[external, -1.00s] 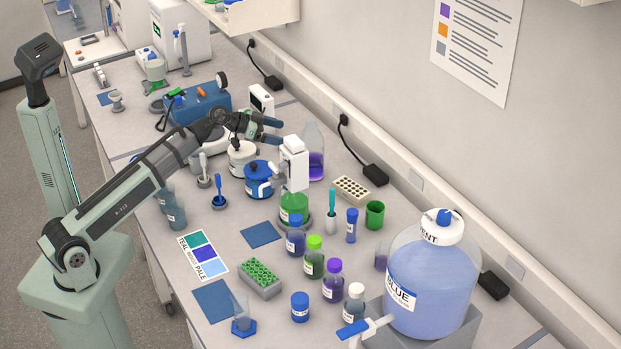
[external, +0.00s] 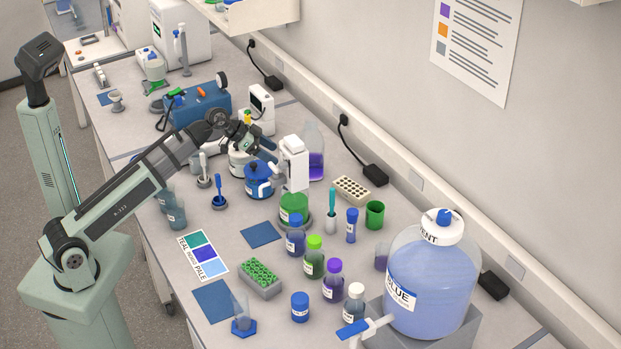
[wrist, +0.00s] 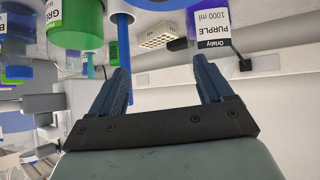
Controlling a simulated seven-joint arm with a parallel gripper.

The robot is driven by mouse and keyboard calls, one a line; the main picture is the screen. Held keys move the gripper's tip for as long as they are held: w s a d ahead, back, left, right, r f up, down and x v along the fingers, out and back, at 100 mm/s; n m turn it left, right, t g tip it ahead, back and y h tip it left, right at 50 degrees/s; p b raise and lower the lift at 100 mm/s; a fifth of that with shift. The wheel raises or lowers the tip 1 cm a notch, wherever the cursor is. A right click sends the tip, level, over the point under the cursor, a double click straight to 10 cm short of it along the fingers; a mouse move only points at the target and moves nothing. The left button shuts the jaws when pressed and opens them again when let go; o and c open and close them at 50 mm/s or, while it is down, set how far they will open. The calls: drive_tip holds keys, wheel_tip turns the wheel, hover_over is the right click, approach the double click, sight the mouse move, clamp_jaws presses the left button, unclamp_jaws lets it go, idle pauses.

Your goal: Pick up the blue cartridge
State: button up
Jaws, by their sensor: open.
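I cannot tell for certain which item is the blue cartridge. One candidate is a small upright blue cylinder with a white label (external: 300,307) at the front of the bench. Another is a slim blue-capped piece (external: 351,225) standing beside the green cup. My gripper (external: 264,155) is above the blue lidded jar (external: 258,186), well away from both. In the wrist view my gripper (wrist: 160,72) is open with nothing held between its fingers. There a blue rod (wrist: 123,45) passes close to the left finger.
A white dispenser on a green bottle (external: 293,207) and a purple bottle (external: 316,162) stand close to my gripper. A blue mat (external: 260,235) lies bare.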

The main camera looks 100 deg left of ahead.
drive_tip(key=s+d+n+g+h, duration=0.15)
drive_tip(key=s+d+g, duration=0.35)
drive_tip(key=d, duration=0.7)
drive_tip(key=m+g+h, duration=0.2)
drive_tip(key=m+g, duration=0.3)
drive_tip(key=m, duration=1.9)
approach(301, 302)
drive_tip(key=shift+s+a+r+y, duration=0.15)
drive_tip(key=shift+s+a+r, duration=0.15)
drive_tip(key=shift+a, duration=0.25)
drive_tip(key=shift+s+a+r+y, duration=0.15)
drive_tip(key=shift+a+r, duration=0.15)
drive_tip(key=shift+a, duration=0.25)
drive_tip(key=shift+d+f, duration=0.2)
wheel_tip(301, 302, down, 13)
drive_tip(key=shift+f, duration=0.25)
drive_tip(key=c, duration=1.2)
